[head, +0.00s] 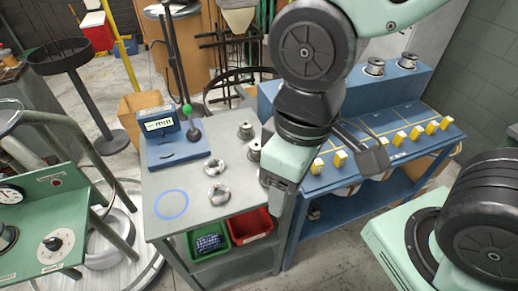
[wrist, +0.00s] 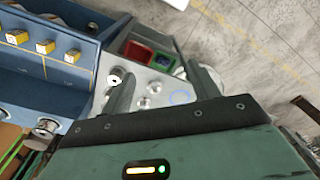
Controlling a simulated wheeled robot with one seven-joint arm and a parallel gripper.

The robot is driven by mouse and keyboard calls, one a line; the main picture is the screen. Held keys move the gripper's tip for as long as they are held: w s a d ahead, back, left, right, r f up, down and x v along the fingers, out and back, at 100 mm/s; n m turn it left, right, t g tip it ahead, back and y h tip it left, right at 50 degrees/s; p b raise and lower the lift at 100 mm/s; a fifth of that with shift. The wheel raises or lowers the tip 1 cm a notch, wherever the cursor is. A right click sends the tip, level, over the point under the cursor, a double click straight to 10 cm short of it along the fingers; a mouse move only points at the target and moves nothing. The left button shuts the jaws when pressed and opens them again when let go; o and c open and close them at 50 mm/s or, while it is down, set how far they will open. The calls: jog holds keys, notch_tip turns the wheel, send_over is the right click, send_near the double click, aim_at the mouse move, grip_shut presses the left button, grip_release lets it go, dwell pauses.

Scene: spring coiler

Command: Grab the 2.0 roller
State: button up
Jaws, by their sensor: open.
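Several silver metal rollers stand on the grey table: two upright ones at the back (head: 245,131) and (head: 254,151), and two ring-like ones (head: 231,169) and (head: 218,194) nearer the front. No size marking is legible, so I cannot tell which is the 2.0 roller. The wrist view shows one upright roller (wrist: 117,75) beside the left finger and smaller ones (wrist: 155,87) between the fingers. My gripper (wrist: 163,88) is open and empty, its fingers wide apart. In the head view my arm and hand hang over the table's right edge, hiding part of it.
A blue bench (head: 330,182) with yellow tags and two spools (head: 375,67) adjoins at right. A green bin (head: 208,241) and red bin (head: 251,226) sit below the table's front. A blue gauge (head: 160,122), a green-knobbed stand (head: 187,109) and a blue circle (head: 172,205) are on the table.

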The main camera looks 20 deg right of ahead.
aim_at(257, 150)
jog(key=shift+o, duration=0.4)
